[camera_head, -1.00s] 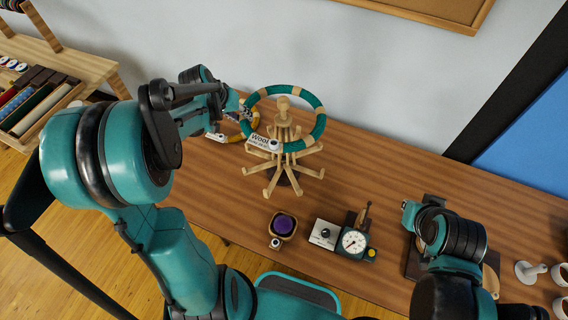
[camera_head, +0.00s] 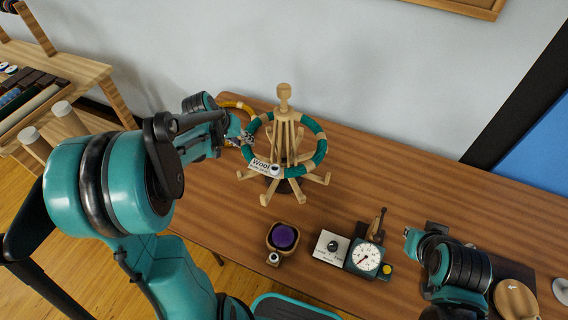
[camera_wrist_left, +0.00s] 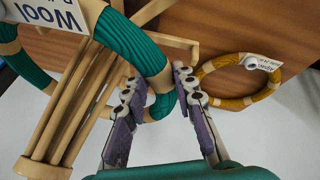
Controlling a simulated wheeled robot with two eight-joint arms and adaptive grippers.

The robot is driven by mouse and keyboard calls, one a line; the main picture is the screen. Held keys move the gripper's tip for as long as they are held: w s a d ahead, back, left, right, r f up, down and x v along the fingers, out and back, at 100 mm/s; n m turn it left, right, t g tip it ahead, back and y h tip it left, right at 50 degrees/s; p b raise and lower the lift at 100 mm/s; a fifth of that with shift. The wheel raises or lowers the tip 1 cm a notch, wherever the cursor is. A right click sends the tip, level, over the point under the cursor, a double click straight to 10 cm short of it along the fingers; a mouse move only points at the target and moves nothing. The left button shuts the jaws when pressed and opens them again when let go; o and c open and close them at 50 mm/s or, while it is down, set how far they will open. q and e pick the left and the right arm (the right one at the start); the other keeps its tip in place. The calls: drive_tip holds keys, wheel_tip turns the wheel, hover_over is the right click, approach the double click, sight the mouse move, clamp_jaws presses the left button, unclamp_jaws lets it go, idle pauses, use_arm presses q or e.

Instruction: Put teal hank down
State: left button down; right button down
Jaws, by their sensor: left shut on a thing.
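The teal hank (camera_head: 314,133) is a ring with tan bands and a white "Wool" tag. It encircles the upright ribs of the wooden swift (camera_head: 284,92), below its top knob and above its spread feet. Whether it rests on the swift is unclear. My left gripper (camera_head: 246,138) is shut on the left side of the ring. In the left wrist view, the teal hank (camera_wrist_left: 135,44) passes between the fingers of my left gripper (camera_wrist_left: 160,85), with swift ribs (camera_wrist_left: 75,100) inside it. My right arm is at lower right; its gripper's jaws cannot be made out.
A mustard hank (camera_head: 231,103) lies behind my left gripper and shows in the left wrist view (camera_wrist_left: 232,103). A purple-topped wooden holder (camera_head: 284,237) and a dial gauge (camera_head: 366,258) stand at the front. The table (camera_head: 400,185) is clear right of the swift.

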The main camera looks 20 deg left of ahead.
use_arm(q)
wheel_tip(320, 180, down, 10)
drive_tip(key=b, duration=0.4)
drive_tip(key=shift+r, duration=0.2)
drive_tip(key=c, duration=1.2)
unclamp_jaws()
drive_tip(key=shift+f, duration=0.15)
